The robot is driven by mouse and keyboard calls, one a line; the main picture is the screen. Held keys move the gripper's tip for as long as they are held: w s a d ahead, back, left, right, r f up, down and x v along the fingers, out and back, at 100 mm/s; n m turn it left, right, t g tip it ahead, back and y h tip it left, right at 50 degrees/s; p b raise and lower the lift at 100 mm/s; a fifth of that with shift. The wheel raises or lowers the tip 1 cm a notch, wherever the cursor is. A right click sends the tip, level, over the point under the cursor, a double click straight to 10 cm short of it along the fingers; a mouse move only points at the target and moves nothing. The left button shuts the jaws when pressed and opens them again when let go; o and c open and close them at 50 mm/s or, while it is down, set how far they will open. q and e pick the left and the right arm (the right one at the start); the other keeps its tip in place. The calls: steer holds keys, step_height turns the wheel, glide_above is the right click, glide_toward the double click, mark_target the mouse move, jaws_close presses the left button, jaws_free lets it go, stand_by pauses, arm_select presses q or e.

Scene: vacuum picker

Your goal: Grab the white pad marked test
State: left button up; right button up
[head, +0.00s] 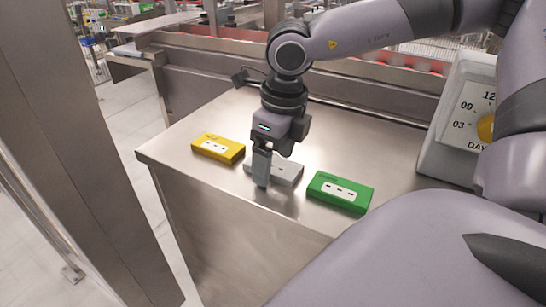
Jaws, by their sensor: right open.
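The white pad (288,173) lies flat on the metal table (208,122), between a yellow box and a green box. Its left part is hidden behind my gripper, and any marking on it is too small to read. My right gripper (264,178) points down at the pad's left part, with its fingers in front of or over it. I cannot tell whether the fingers touch the pad. The right gripper is open. My left gripper is not in view.
A yellow box (218,149) lies left of the pad and a green box (340,192) lies to its right, both close by. A tilted display with numbers (470,115) stands at the table's right. The table's front edge is near the boxes. Bare metal lies behind them.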

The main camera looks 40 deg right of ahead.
steer(key=c, duration=1.1)
steer(key=shift+c, duration=0.2)
steer(key=shift+r, duration=0.15)
